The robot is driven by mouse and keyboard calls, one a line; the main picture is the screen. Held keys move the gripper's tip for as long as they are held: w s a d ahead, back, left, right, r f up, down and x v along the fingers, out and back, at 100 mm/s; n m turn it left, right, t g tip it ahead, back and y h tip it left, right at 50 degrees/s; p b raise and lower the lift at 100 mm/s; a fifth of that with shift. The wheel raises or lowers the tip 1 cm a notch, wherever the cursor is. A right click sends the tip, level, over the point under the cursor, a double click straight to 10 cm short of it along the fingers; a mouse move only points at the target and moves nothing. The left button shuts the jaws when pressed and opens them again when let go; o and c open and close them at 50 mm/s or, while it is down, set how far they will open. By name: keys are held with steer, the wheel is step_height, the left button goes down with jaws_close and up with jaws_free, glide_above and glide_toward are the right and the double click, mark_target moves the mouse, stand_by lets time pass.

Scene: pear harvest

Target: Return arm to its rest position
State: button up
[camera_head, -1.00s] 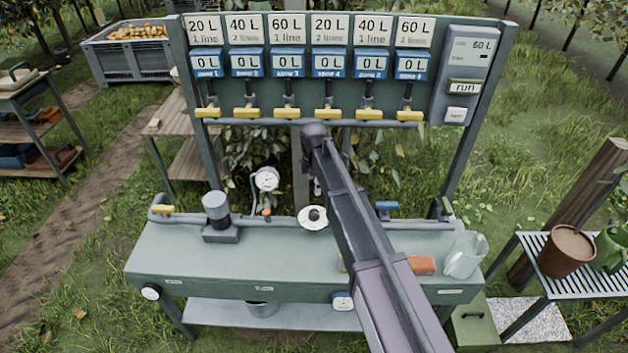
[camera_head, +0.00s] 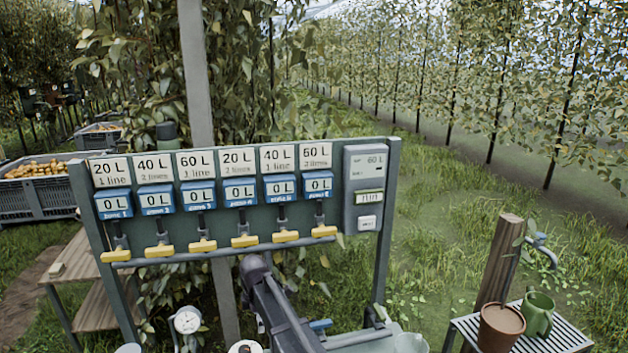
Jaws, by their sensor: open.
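My arm (camera_head: 275,308) rises from the bottom edge in front of the valve panel and ends in view at a dark rounded joint. My gripper does not show; the arm or the bottom edge of the picture hides it. The panel (camera_head: 240,148) stands behind the arm, with volume labels, blue displays reading 0 L and a row of yellow valve handles, all similarly turned. A grey control box (camera_head: 363,190) on its right reads 60 L and has a run button.
A slatted stand (camera_head: 545,328) at right holds a brown pot (camera_head: 500,327) and green watering can (camera_head: 539,314) near a tap post (camera_head: 498,262). Open grass lies behind the panel's right side.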

steer(key=s+d+m, duration=0.5)
steer(key=d+m, duration=0.2)
steer(key=d, duration=0.4)
steer(key=s+d+m, duration=0.6)
steer(key=d+m, duration=0.1)
steer(key=d, duration=0.5)
steer(key=s+d+m, duration=0.6)
steer(key=d+m, duration=0.1)
steer(key=d, duration=0.4)
steer(key=shift+s+d+m, duration=0.15)
steer(key=shift+m, duration=0.25)
steer(key=shift+c, duration=0.2)
steer(key=c, duration=0.5)
steer(key=shift+o, duration=0.2)
